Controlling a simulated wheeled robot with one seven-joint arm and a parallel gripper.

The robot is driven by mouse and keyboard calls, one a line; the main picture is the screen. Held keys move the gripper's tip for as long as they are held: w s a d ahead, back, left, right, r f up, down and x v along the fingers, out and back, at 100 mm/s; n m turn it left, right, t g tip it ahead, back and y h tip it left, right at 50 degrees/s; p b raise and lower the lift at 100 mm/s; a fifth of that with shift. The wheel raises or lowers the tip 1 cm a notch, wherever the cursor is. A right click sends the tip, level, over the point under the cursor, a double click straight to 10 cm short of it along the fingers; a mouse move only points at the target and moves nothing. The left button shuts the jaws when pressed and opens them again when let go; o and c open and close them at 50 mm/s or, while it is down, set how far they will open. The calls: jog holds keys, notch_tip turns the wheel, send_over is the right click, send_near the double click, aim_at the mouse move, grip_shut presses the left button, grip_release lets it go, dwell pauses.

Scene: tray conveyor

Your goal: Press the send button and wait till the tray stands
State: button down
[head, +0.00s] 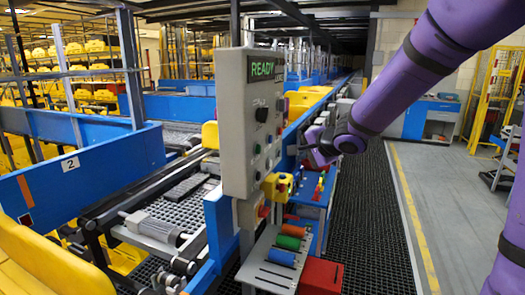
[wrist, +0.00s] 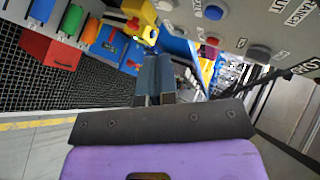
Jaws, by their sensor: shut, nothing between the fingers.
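A grey control panel (head: 248,160) stands in the middle of the head view, with a lit green READY display (head: 262,68) at its top. Its buttons show larger in the wrist view: a blue button (wrist: 213,12), a red button (wrist: 212,41) and a grey button (wrist: 260,52). I cannot tell which one is the send button. My gripper (head: 312,153) is shut and empty, to the right of the panel. In the wrist view its fingertips (wrist: 157,62) lie together, left of the red button, with no clear contact. I cannot make out a tray for certain.
A yellow box (head: 278,186) juts out below the panel's right side, near my gripper. Below it are colored cylinders (head: 280,257) and a red box (head: 321,276). Dark matting (head: 370,220) covers the right floor.

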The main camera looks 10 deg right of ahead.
aim_at(258, 149)
jog(key=shift+w+a, duration=0.1)
jog(key=shift+a, duration=0.05)
jog(key=w+a, duration=0.5)
jog(key=a, duration=0.2)
dwell(0.3)
dwell(2.0)
jog(key=shift+w+a, duration=0.25)
jog(key=shift+a, duration=0.05)
jog(key=shift+w+a, duration=0.3)
jog(key=shift+a, duration=0.1)
dwell(1.0)
dwell(0.3)
jog(key=shift+s+d, duration=0.6)
jog(key=shift+d, duration=0.1)
